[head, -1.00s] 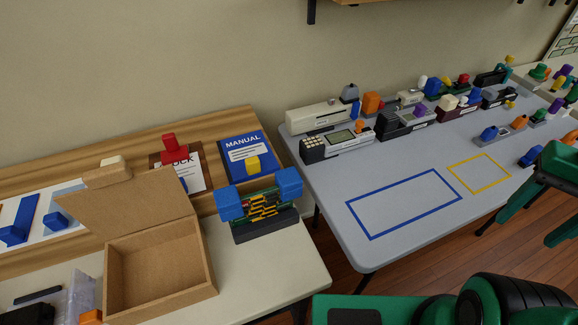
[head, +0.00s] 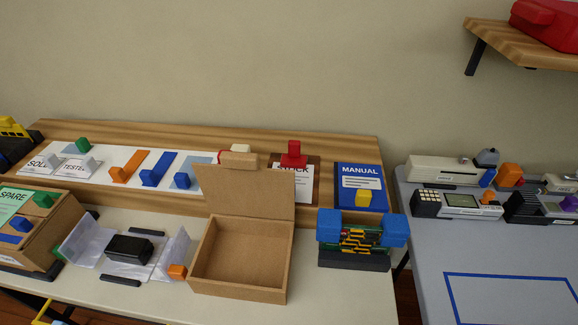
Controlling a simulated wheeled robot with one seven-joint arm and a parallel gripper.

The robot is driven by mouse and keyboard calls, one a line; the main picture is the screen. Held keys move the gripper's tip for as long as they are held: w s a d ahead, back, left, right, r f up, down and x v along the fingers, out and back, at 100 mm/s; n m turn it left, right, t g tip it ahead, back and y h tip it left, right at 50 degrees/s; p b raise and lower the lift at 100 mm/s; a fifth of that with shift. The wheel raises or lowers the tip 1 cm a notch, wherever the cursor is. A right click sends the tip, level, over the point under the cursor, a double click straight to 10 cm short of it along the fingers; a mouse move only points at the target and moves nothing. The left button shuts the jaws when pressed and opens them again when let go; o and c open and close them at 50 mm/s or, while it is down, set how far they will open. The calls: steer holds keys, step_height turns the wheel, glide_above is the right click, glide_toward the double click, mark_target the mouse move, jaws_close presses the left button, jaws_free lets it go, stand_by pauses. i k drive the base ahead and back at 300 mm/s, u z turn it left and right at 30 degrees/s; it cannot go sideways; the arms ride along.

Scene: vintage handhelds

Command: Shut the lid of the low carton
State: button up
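The low carton (head: 240,289) is a brown open box on the cream table, in the middle of the head view. Its inside looks empty. Its lid (head: 243,188) stands raised at the back edge, tilted a little backward. A pale wooden block (head: 239,158) is at the lid's top edge. My gripper is not in view.
Right of the carton stands a circuit board with blue blocks (head: 349,238). Left of it are an orange block (head: 177,271) and a black item on clear wrap (head: 129,248). A wooden ledge behind holds a blue manual (head: 361,183). A grey table (head: 440,250) stands at right.

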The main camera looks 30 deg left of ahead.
mark_target(238, 186)
steer(key=u, duration=1.4)
steer(key=k, duration=0.95)
steer(key=u, duration=0.2)
steer(key=i, duration=0.95)
